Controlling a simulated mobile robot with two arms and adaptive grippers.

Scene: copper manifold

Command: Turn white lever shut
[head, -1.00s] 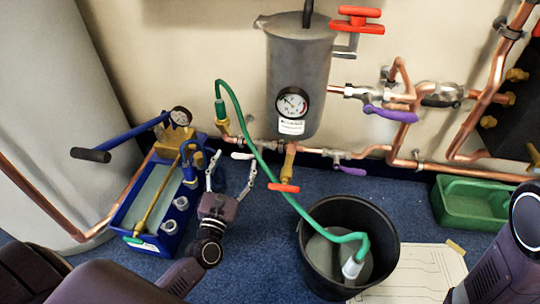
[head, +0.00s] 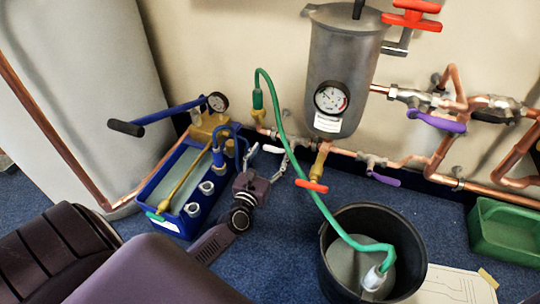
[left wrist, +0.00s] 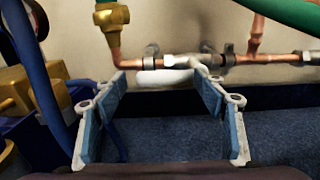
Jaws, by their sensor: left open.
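The white lever (head: 273,149) sits on the copper pipe low on the wall, left of the grey tank. In the left wrist view the white lever (left wrist: 165,77) lies roughly level along the pipe, beneath a silver valve body (left wrist: 180,61). My left gripper (head: 267,160) is open, with its fingers pointing at the lever. In the left wrist view its blue-padded fingers (left wrist: 160,88) stand on either side of the lever, with nothing gripped. I cannot tell whether the fingertips reach past it. My right gripper is not in view.
A blue pump box (head: 166,222) stands left of my gripper. A green hose (head: 288,150) runs into a black bucket (head: 333,285) on the right. A red-handled drain tap (head: 311,186) and a purple lever (head: 384,179) lie right of the white lever. A green tray (head: 510,230) is further right.

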